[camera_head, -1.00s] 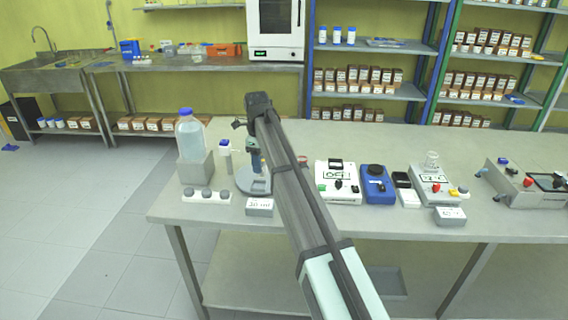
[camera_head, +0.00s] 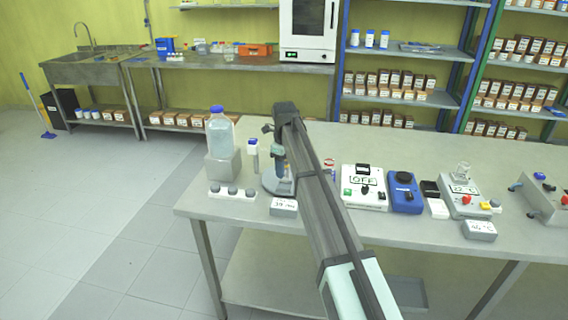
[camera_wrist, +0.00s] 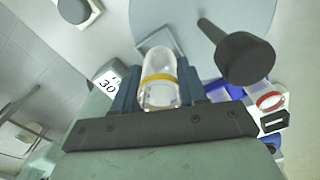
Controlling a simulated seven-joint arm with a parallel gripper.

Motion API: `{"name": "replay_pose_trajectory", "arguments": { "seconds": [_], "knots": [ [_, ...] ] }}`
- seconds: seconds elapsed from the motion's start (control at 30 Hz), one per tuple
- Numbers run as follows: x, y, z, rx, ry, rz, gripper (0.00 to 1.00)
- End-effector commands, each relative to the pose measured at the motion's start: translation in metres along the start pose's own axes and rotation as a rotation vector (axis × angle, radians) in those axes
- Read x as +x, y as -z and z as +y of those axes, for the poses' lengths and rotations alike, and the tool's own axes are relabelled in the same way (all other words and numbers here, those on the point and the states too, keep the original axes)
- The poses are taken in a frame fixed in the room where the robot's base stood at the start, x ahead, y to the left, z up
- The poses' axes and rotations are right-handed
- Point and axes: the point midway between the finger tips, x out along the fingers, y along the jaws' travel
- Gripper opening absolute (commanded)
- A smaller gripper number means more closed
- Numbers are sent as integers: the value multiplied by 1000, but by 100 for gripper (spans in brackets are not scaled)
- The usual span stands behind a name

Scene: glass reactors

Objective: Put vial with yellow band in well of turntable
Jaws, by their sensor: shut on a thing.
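In the wrist view the vial with yellow band (camera_wrist: 160,78) is clear glass, held between the two blue-grey fingers of my gripper (camera_wrist: 160,95). The turntable (camera_wrist: 200,12) is the pale grey disc beyond the vial. A square-edged grey fitting (camera_wrist: 160,38) shows on the disc just past the vial's far end; I cannot tell whether the vial is in it or above it. In the head view my gripper (camera_head: 278,158) is over the turntable (camera_head: 272,186), at the bench's left part. My arm hides much of the disc there.
A dark knob on a stem (camera_wrist: 246,58) stands close right of the vial. A red-ringed vial (camera_wrist: 270,101) lies beyond it. A blue-capped bottle (camera_head: 219,132) stands on a grey block left of the turntable. A white device (camera_head: 364,187) and blue device (camera_head: 404,192) stand to the right.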

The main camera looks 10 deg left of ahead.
Motion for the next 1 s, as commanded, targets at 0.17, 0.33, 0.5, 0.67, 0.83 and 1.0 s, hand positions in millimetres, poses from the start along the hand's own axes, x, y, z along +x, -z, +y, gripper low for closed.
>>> {"name": "replay_pose_trajectory", "arguments": {
  "seconds": [0.17,0.33,0.5,0.67,0.83,1.0],
  "knots": [
    [4,0,0,0,0,0,15],
    [4,0,0,0,0,0,15],
    [5,0,0,0,0,0,15],
    [8,0,0,0,0,0,15],
    [8,0,0,0,0,0,15],
    [8,0,0,0,0,0,15]
  ]
}}
